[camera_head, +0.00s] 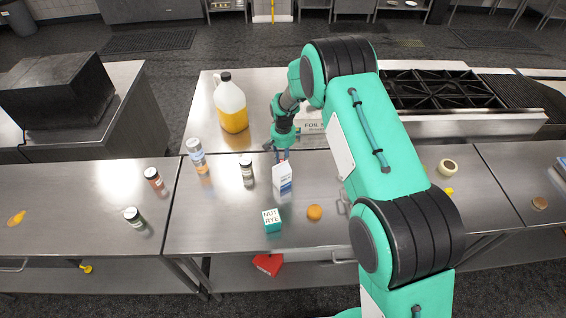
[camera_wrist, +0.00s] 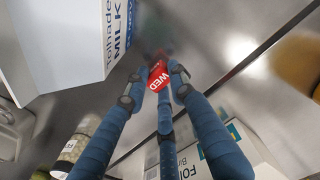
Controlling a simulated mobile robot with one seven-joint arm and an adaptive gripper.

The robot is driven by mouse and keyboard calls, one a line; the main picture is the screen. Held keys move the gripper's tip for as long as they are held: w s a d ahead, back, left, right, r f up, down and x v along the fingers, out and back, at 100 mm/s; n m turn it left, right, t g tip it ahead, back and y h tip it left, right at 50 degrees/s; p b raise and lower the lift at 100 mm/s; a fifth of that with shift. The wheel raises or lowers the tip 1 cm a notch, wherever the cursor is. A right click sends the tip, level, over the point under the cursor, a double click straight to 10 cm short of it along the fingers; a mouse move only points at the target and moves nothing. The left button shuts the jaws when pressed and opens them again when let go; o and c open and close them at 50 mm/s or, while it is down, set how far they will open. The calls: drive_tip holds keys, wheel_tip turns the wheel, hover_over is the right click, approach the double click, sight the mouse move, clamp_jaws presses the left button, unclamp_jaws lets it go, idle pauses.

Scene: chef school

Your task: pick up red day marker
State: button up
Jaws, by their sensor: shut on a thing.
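The red day marker (camera_wrist: 159,76), lettered WED, is between the fingertips of my gripper (camera_wrist: 161,85) in the wrist view. My blue-grey fingers are shut on it. In the head view my gripper (camera_head: 280,155) is low over the middle steel counter, just behind the milk carton (camera_head: 282,177). The marker cannot be made out in the head view. In the wrist view the milk carton (camera_wrist: 75,40) stands close on the left of the marker.
A foil box (camera_head: 312,120) and a jug of yellow liquid (camera_head: 232,105) stand behind. Several jars and shakers (camera_head: 246,170) stand to the left. A teal box (camera_head: 271,220) and an orange round item (camera_head: 314,212) are near the front. A red object (camera_head: 268,263) is below the counter.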

wheel_tip(320, 180, up, 9)
drive_tip(key=shift+f+b, duration=0.2)
drive_tip(key=shift+b, duration=0.2)
idle(0.5)
